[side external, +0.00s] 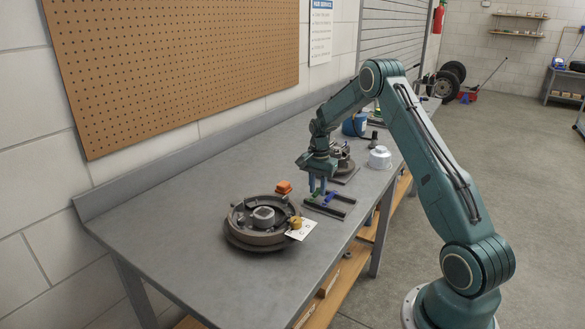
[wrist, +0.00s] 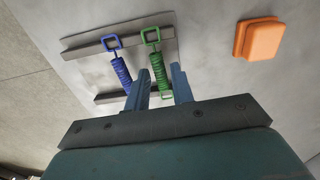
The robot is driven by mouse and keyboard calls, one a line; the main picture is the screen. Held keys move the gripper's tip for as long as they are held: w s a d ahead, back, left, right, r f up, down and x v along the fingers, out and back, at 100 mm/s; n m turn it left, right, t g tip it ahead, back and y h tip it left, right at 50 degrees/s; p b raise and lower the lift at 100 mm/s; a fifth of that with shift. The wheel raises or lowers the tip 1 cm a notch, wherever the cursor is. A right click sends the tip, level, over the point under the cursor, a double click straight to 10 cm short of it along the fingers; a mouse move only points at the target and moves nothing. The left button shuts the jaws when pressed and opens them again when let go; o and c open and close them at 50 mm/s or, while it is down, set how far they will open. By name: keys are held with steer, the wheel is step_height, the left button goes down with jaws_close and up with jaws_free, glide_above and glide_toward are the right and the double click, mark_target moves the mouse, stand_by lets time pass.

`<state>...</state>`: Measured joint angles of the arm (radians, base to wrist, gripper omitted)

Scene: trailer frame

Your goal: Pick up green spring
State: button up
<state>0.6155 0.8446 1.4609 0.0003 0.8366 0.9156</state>
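The green spring (wrist: 156,62) lies across two dark bars of a small rack (wrist: 160,20), with a square loop at its far end. The blue spring (wrist: 118,64) lies to its left; it also shows in the side view (side external: 331,198). My gripper (wrist: 160,70) is open, with one finger on each side of the green spring's lower part. A gap shows on the right; I cannot tell if the left finger touches it. In the side view my gripper (side external: 318,190) points down over the rack and largely hides the green spring.
An orange block (side external: 284,187) sits left of the rack, beside a round brake assembly (side external: 241,237). A yellow piece (side external: 294,223) and a white card are at its edge. A white container (side external: 380,158) and blue bucket (side external: 350,128) stand behind. The bench's left part is clear.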

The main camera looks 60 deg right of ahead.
mark_target(318, 191)
jaws_close()
steer(key=shift+r, duration=0.1)
step_height(318, 191, up, 20)
stand_by(0.6)
stand_by(0.7)
steer(key=shift+r, duration=1.5)
